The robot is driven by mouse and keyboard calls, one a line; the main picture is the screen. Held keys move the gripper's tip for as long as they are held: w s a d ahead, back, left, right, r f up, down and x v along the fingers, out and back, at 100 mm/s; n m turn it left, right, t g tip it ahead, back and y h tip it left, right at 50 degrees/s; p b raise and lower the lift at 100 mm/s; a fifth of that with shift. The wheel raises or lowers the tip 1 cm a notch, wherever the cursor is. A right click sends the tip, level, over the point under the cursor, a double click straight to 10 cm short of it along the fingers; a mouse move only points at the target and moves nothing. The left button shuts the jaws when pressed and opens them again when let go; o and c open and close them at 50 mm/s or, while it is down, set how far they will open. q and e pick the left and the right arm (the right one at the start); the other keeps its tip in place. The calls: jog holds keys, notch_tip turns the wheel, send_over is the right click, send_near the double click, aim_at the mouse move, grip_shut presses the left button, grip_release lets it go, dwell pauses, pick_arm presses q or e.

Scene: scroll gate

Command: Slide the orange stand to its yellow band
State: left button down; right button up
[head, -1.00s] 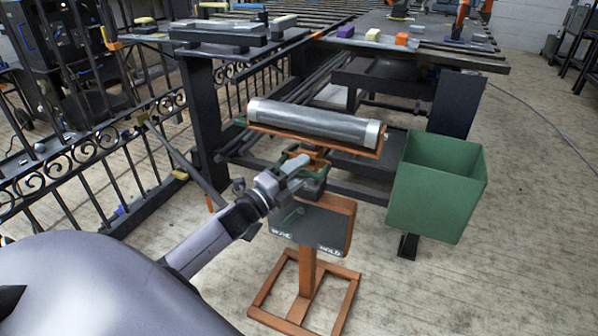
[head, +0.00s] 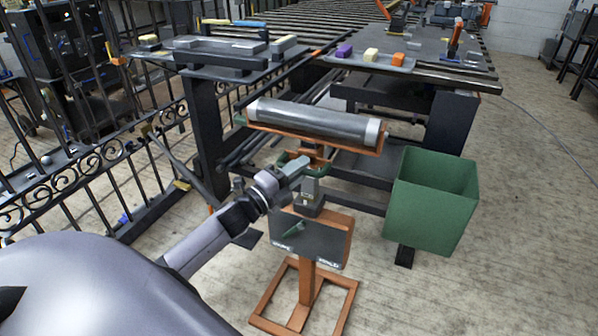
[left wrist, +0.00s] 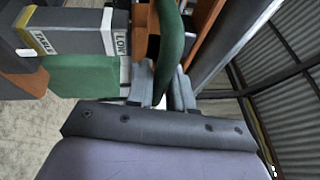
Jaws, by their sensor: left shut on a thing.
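The orange stand (head: 307,285) has a rectangular floor frame, a post, a dark panel with small white lettering, and a grey roller (head: 315,121) in an orange cradle on top. My left gripper (head: 298,172) is at the stand, just below the roller. In the left wrist view its fingers (left wrist: 162,90) are shut on a curved green handle (left wrist: 172,40). The handle also shows below the roller in the head view (head: 290,158). A grey block (head: 310,195) sits on top of the panel. I cannot make out the yellow band for certain. My right gripper is not in view.
A green bin (head: 432,205) stands right of the stand. A dark worktable (head: 420,76) with small blocks is behind, and a black scrolled railing (head: 90,170) runs along the left. Wooden floor (head: 480,290) is clear at the right front.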

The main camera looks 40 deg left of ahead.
pick_arm(q)
jog(key=shift+r, duration=0.5)
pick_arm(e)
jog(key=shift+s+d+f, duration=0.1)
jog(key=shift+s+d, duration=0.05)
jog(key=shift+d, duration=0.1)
pick_arm(q)
jog(key=c, duration=1.1)
grip_release()
jog(key=shift+f, duration=0.1)
jog(key=v, duration=0.7)
jog(key=shift+p, duration=0.4)
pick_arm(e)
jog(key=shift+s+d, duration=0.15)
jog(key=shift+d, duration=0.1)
pick_arm(q)
jog(key=shift+s, duration=0.1)
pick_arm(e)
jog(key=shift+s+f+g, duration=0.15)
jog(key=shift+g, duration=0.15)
